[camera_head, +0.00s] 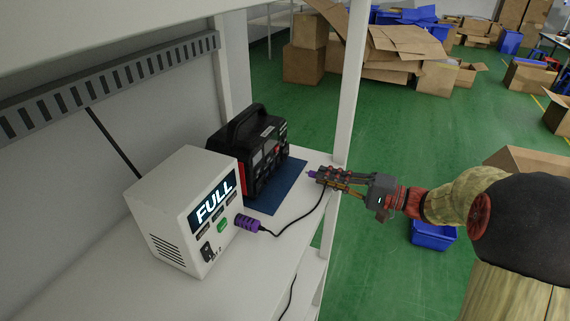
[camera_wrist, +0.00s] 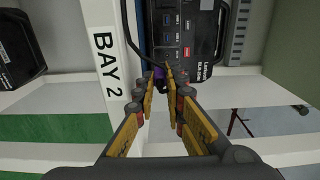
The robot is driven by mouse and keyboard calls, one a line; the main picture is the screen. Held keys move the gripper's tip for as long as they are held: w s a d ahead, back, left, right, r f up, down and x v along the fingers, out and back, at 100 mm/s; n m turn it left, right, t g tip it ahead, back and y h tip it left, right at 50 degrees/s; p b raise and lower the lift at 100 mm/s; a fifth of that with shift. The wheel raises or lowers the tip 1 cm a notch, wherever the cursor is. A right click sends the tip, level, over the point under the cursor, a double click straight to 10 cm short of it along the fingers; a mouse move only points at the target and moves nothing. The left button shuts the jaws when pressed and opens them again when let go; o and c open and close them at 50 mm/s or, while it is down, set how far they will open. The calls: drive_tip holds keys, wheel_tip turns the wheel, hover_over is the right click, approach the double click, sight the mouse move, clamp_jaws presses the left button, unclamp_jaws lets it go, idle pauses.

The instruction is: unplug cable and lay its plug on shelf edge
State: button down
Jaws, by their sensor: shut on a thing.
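My gripper (camera_head: 322,176) is shut on a purple plug (camera_head: 311,173) near the shelf's right edge. The plug also shows between the fingertips in the wrist view (camera_wrist: 158,84). It appears apart from the black power station (camera_head: 262,150), which stands upright on the shelf (camera_head: 262,273). A black cable (camera_head: 290,232) droops from my gripper to a second purple plug (camera_head: 246,223) at the front of the white box (camera_head: 180,195). The box's display reads "FULL". The fingers hide most of the held plug, and I cannot tell whether it touches the shelf.
A blue mat (camera_head: 283,193) lies in front of the power station. A white rack post (camera_head: 350,85) rises just behind my gripper. The wrist view shows a "BAY 2" label (camera_wrist: 105,65). A blue bin (camera_head: 433,236) stands on the green floor below my arm.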

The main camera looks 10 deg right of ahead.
drive_tip(key=shift+f, duration=0.35)
drive_tip(key=c, duration=1.9)
unclamp_jaws()
drive_tip(key=shift+o, duration=0.7)
drive_tip(key=shift+s+f, duration=0.1)
